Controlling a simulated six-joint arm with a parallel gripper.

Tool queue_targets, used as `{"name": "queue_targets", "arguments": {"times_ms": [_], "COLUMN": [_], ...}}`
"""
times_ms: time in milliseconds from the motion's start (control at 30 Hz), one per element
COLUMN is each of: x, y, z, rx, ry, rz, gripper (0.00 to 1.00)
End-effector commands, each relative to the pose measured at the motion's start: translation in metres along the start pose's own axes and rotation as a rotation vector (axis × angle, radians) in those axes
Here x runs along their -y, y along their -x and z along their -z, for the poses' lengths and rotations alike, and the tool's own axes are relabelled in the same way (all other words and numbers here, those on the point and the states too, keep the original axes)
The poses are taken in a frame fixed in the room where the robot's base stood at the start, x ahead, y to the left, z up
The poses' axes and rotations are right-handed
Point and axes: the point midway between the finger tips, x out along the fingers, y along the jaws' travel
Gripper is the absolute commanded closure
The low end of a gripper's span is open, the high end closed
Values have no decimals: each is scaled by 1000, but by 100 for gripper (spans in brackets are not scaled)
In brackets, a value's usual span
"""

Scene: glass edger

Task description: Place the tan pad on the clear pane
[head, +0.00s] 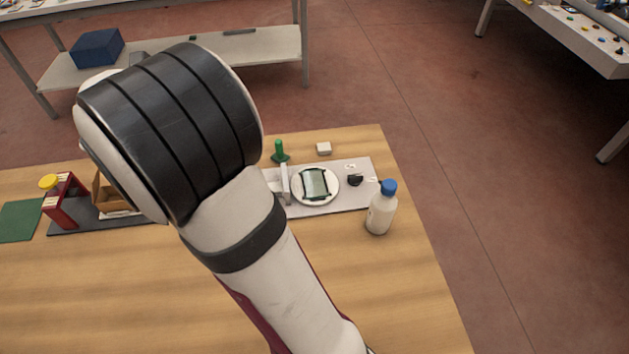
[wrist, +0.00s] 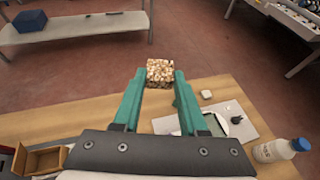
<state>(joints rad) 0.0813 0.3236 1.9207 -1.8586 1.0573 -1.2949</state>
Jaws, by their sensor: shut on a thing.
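In the wrist view my gripper (wrist: 160,90) is shut on the tan pad (wrist: 160,71), a small speckled block between the tips of its green fingers. The pad is held up above the table. In the head view my arm hides the gripper and the pad. The clear pane (head: 314,184) looks greenish and lies on a round white plate (head: 299,197) with dark pieces at its edges. In the wrist view the pane (wrist: 214,124) is partly hidden by the right finger, to the right of and below the held pad.
A white bottle with a blue cap (head: 380,211) stands at the right front of the grey board (head: 347,203). A green knobbed piece (head: 279,153) and a small white block (head: 323,148) are behind the plate. A cardboard box (wrist: 39,160) and red rack (head: 62,205) are left.

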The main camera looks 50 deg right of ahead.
Motion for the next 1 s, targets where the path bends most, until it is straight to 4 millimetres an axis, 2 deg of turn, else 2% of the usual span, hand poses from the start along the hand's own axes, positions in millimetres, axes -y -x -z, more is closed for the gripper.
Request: {"name": "queue_targets", "arguments": {"times_ms": [33, 200, 367, 467, 567, 767, 1000], "x": [-7, -24, -30, -27, -16, 16, 74], "y": [16, 66, 105, 123, 123, 108, 91], "z": [-3, -5, 3, 16, 29, 55, 101], "rx": [2, 1, 0, -1, -2, -2, -2], "ry": [15, 69, 104, 102, 69, -37, -233], "rz": [-43, -174, -251, -241, -159, 104, 572], "gripper": [100, 100, 100, 100, 100, 100, 100]}}
